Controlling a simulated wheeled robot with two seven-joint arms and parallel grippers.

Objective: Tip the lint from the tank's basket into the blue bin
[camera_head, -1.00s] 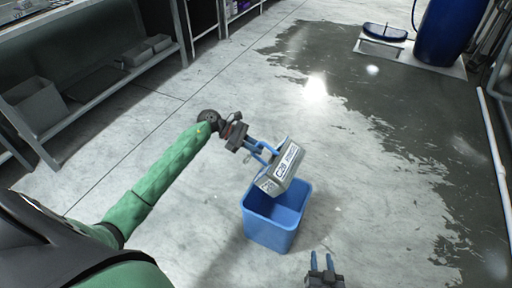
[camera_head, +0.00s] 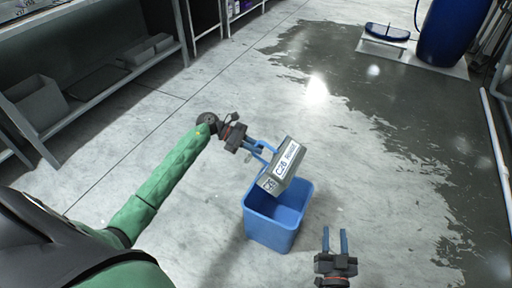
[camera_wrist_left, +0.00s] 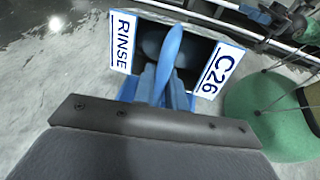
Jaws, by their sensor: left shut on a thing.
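The basket (camera_head: 286,160) is a grey box with white labels reading C26 and RINSE. My left gripper (camera_head: 264,151) is shut on it and holds it tilted above the blue bin (camera_head: 259,229), over its back left rim. The bin stands upright on the floor; what lies deep inside it is not clear. In the left wrist view, the basket's C26 label (camera_wrist_left: 217,70) and RINSE label (camera_wrist_left: 122,42) flank a dark hollow, with a blue finger in front. I cannot make out any lint. My right gripper (camera_head: 335,241) is empty, its blue fingers apart, right of the bin.
A grey shelf unit (camera_head: 95,95) with trays stands at the left. A blue drum (camera_head: 443,35) stands at the back right beside a dark wet patch (camera_head: 400,115). A white pipe (camera_head: 497,140) runs along the right. The floor around the bin is clear.

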